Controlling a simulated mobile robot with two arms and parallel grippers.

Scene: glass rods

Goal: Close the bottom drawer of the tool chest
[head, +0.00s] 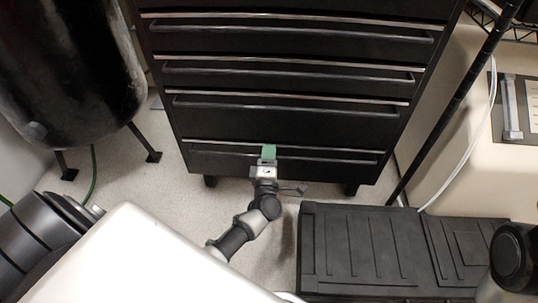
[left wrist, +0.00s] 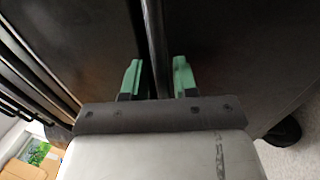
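The black tool chest (head: 285,75) stands upright ahead of me, with several wide drawers, each with a long bar handle. The bottom drawer (head: 335,170) is the lowest one, just above the feet. Its front looks about level with the drawers above; I cannot tell whether a small gap is left. My left gripper (head: 268,152) is at the middle of its bar handle (head: 330,160). In the left wrist view the green fingers (left wrist: 157,78) are apart, with the handle bar (left wrist: 154,40) running between them. My right gripper is not in view.
A black ridged case (head: 365,245) lies on the floor at the right, close to the chest's front. A dark tank (head: 70,60) on legs stands at the left. A black pole (head: 445,110) leans past the chest's right side. Pale floor (head: 150,185) is clear at front left.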

